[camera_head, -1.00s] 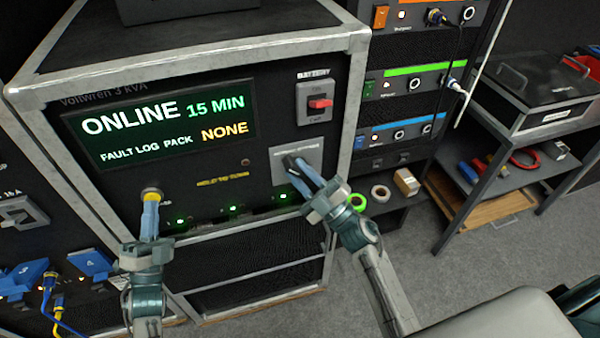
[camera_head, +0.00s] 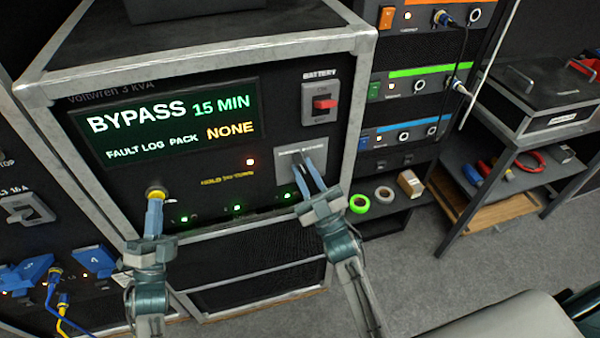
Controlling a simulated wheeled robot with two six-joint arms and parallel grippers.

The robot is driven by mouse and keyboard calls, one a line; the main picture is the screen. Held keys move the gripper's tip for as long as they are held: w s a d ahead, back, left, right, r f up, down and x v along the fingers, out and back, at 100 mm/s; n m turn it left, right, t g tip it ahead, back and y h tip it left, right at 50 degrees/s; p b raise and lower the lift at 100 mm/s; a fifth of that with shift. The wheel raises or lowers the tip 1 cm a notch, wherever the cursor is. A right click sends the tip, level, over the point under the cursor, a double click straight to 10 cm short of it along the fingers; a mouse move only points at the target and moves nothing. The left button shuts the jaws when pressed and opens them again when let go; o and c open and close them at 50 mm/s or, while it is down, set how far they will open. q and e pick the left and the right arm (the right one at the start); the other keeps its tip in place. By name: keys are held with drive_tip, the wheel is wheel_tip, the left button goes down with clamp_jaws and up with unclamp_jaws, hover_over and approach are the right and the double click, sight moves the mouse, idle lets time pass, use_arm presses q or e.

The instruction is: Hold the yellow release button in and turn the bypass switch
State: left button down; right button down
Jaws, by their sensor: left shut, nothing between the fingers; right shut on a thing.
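The yellow release button (camera_head: 155,193) is on the lower left of the UPS front panel. My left gripper (camera_head: 154,204) is shut and empty, its fingertips against the button, covering part of it. The bypass switch (camera_head: 289,164) has a grey plate at the panel's lower right. My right gripper (camera_head: 303,172) is shut on its handle, which the fingers mostly hide. The display (camera_head: 165,122) reads BYPASS, 15 MIN, FAULT LOG, PACK NONE. A small lamp (camera_head: 250,162) above the yellow HOLD TO TURN lettering is lit.
A battery switch (camera_head: 325,103) with a red handle sits above the bypass switch. Rack units (camera_head: 420,83) with cables stand to the right. Tape rolls (camera_head: 359,204) lie on a low shelf. Blue plugs (camera_head: 92,259) are at lower left.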

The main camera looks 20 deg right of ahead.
drive_tip(key=shift+d+f+m+t+h, duration=0.1)
drive_tip(key=shift+m+t+h, duration=0.4)
drive_tip(key=shift+m+h, duration=1.65)
drive_tip(key=shift+f+m+t+h, duration=0.1)
drive_tip(key=shift+m+t+h, duration=0.4)
drive_tip(key=shift+m+h, duration=1.6)
drive_tip(key=shift+m, duration=0.55)
drive_tip(key=c, duration=1.3)
unclamp_jaws()
drive_tip(key=shift+w, duration=0.1)
drive_tip(key=v, duration=1.2)
